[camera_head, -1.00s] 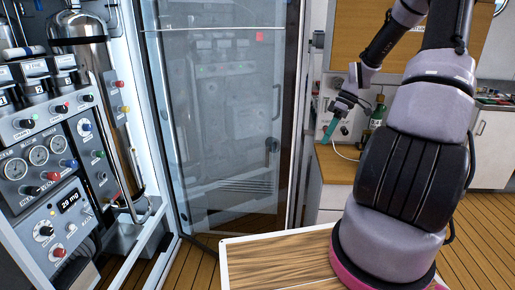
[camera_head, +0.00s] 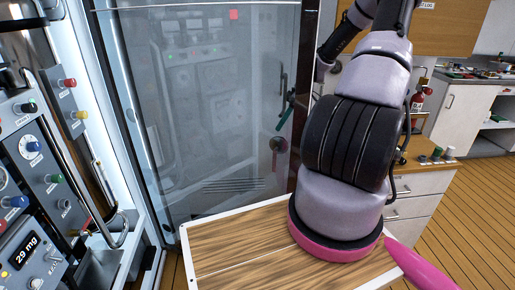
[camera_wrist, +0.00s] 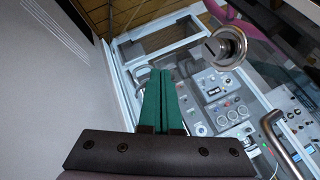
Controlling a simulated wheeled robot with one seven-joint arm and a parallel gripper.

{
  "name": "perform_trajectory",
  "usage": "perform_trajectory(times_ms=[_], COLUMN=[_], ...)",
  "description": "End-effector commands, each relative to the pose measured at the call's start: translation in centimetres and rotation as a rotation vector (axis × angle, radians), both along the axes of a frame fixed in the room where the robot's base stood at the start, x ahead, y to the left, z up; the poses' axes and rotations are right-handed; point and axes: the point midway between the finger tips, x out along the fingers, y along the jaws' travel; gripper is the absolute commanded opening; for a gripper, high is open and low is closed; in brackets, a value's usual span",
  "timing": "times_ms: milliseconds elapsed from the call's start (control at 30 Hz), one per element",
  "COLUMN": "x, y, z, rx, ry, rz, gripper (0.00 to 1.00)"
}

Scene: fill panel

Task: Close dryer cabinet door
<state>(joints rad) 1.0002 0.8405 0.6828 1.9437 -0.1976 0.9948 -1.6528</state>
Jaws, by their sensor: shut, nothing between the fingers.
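The dryer cabinet's tall glass door (camera_head: 190,120) fills the left-centre of the head view, with a dark frame. A vertical bar handle (camera_head: 284,82) and a round knob (camera_head: 278,145) are near its right edge. The knob (camera_wrist: 227,47) and the bar handle (camera_wrist: 288,143) also show right of my fingers in the wrist view. My gripper (camera_head: 283,122) has green fingers, between handle and knob in the head view. In the wrist view my gripper (camera_wrist: 160,72) is shut and empty. I cannot tell whether it touches the door, or how far the door stands open.
An instrument panel (camera_head: 40,170) with dials and coloured knobs stands at the left. A counter with drawers (camera_head: 412,195) is behind my arm at the right. Wooden floor (camera_head: 465,210) is clear at the right.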

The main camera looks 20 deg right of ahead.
Motion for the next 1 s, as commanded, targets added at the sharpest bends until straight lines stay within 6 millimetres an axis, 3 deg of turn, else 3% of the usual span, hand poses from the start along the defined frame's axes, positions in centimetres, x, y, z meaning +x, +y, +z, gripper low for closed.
perform_trajectory(times_ms=[467,700,1000], x=[-0.9,-3.2,-3.7], y=[5.8,7.8,8.2], z=[-7.6,-7.3,-7.2], rx=[0.002,0.0,0.0], ry=[0.004,0.001,0.001], rz=[0.003,0.002,-0.001], gripper=[0.0,0.0,0.0])
